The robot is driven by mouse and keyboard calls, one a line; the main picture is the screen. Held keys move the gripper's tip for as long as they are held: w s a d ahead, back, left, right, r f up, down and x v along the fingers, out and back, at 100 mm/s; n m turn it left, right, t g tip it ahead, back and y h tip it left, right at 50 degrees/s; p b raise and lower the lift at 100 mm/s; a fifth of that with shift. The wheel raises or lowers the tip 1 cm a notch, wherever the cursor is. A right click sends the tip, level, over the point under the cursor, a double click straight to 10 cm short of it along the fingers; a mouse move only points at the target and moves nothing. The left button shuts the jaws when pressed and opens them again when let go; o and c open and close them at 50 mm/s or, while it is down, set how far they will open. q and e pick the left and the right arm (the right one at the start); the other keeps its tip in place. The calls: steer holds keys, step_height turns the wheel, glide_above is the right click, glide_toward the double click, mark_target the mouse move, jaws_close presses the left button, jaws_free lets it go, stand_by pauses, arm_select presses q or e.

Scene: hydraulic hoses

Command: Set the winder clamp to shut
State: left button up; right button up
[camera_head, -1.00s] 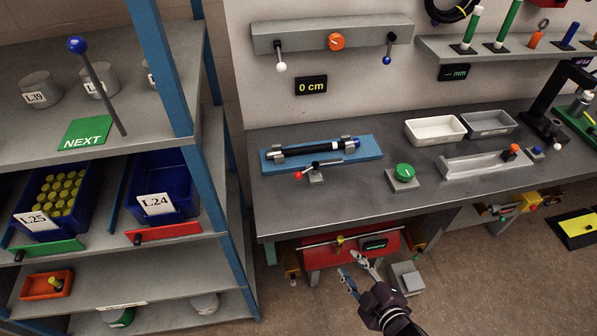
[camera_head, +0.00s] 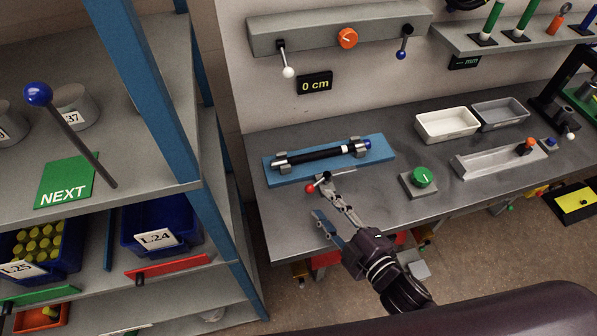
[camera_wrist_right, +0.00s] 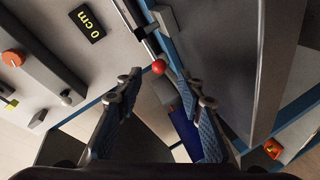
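The small clamp lever with a red ball end (camera_head: 310,188) sits on the bench in front of the blue plate (camera_head: 283,180). Its dark handle slants up to the right from the ball. On the blue plate a black hose (camera_head: 320,155) lies in two grey holders, with a blue end at right. My right gripper (camera_head: 325,200) is open just in front of the lever, over the bench's front edge. In the right wrist view the red ball (camera_wrist_right: 158,67) shows between the two spread fingers (camera_wrist_right: 165,88), apart from both. My left gripper is not in view.
A green knob (camera_head: 423,177) on a grey box stands right of the lever. Farther right are a white tray (camera_head: 447,124) and a grey channel (camera_head: 490,160). A blue-framed shelf (camera_head: 165,110) stands at left. A "0 cm" display (camera_head: 314,82) hangs behind.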

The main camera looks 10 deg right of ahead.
mark_target(312, 192)
steer(key=shift+w+a+f, duration=0.1)
steer(key=shift+w+a, duration=0.1)
steer(key=shift+w, duration=0.25)
steer(key=shift+w+a, duration=0.1)
steer(key=shift+w, duration=0.25)
steer(key=p+x, duration=0.1)
steer(key=x, duration=0.2)
steer(key=shift+w+a, duration=0.2)
steer(key=shift+w, duration=0.15)
steer(key=p+x, duration=0.1)
steer(key=x, duration=0.1)
steer(key=shift+w+a+f, duration=0.1)
steer(key=shift+w+f, duration=0.05)
steer(key=shift+w, duration=0.05)
steer(key=shift+s, duration=0.1)
steer(key=c, duration=0.9)
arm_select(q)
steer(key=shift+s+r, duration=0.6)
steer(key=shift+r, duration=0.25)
arm_select(e)
jaws_close()
steer(key=shift+f, duration=0.1)
